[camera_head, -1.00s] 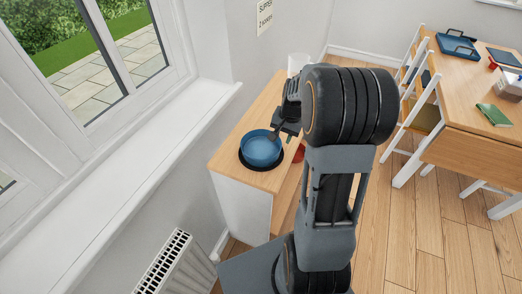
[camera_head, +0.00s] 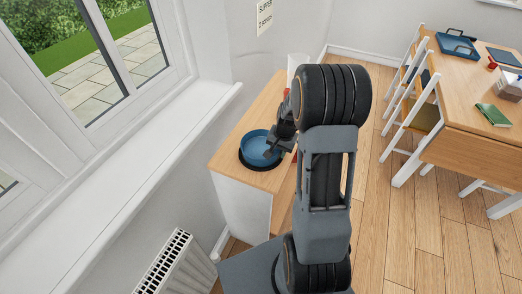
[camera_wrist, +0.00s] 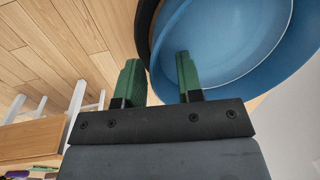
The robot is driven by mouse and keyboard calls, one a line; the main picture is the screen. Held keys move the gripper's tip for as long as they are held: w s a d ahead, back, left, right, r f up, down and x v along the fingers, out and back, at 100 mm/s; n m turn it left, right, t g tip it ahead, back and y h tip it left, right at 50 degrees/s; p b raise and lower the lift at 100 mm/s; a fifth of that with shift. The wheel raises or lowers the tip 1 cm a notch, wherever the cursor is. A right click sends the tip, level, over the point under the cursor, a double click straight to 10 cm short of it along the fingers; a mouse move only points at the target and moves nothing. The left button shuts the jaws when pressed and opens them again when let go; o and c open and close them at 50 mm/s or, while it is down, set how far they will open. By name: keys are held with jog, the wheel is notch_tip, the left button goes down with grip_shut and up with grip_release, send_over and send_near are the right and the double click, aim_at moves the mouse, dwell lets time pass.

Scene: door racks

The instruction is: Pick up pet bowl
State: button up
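The pet bowl is a round blue bowl (camera_head: 252,147) resting on a dark round mat (camera_head: 243,161) on top of a wooden-topped cabinet. My gripper (camera_head: 268,153) is at the bowl's right side in the head view, with its tips low over the bowl. In the wrist view, the bowl (camera_wrist: 235,45) fills the upper right. My gripper (camera_wrist: 158,75) is open, its two green fingers spread apart. The right finger overlaps the bowl, and the left finger is outside its edge. Whether either finger touches the bowl cannot be told. My arm hides part of the cabinet top.
The cabinet (camera_head: 240,205) stands against the wall below the window sill (camera_head: 150,150). A white cylinder (camera_head: 297,62) stands at its back. A radiator (camera_head: 172,265) is at the near left. A table (camera_head: 470,90) with white chairs stands at the right, with open wooden floor (camera_head: 400,220) between.

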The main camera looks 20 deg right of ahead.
jog(key=shift+c, duration=0.2)
grip_shut()
jog(key=shift+r, duration=0.15)
dwell(0.4)
